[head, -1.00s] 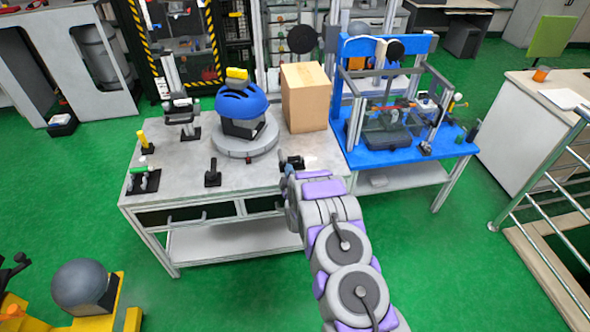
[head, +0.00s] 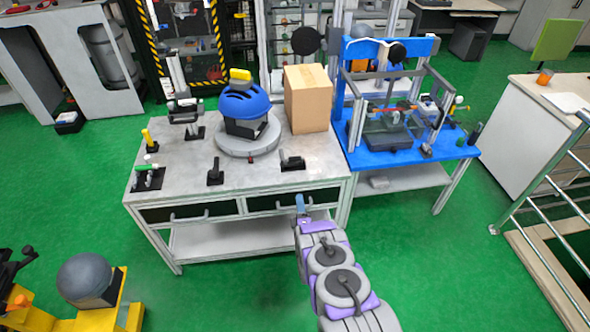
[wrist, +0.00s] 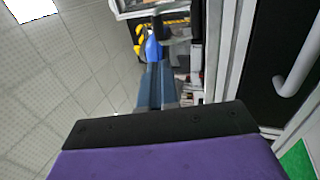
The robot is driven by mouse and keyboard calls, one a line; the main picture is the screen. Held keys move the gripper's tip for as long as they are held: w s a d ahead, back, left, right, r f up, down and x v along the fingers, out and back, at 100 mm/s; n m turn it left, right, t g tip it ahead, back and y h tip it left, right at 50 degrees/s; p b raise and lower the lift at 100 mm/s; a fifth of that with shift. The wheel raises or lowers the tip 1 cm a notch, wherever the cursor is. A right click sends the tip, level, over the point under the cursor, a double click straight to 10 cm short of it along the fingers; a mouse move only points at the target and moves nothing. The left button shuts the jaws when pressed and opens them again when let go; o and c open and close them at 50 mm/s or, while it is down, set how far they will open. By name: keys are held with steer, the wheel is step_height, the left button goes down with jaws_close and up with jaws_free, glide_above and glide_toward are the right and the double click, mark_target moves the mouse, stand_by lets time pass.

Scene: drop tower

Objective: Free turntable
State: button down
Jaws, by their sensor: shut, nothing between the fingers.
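A round grey turntable (head: 247,146) sits on the grey workbench top. A blue helmet (head: 243,103) on a dark block rests on it, with a yellow piece on top of the helmet. Two black lever fixtures stand on the bench in front of it, one at front left (head: 215,173) and one at front right (head: 292,162). My gripper (head: 301,205) is in front of the bench's drawer face, below the top, apart from the turntable. Its blue fingers are closed and empty. The wrist view shows the fingers (wrist: 157,85) together, with a white handle at right.
A cardboard box (head: 308,98) stands right of the turntable. A blue table (head: 385,135) with a framed rig adjoins the bench. Several small fixtures line the bench's left side. Drawer handles (head: 190,217) stick out in front.

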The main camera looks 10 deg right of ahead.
steer(key=shift+w, duration=0.1)
steer(key=b+x, duration=0.6)
steer(key=x, duration=0.8)
steer(key=shift+r, duration=0.1)
stand_by(0.4)
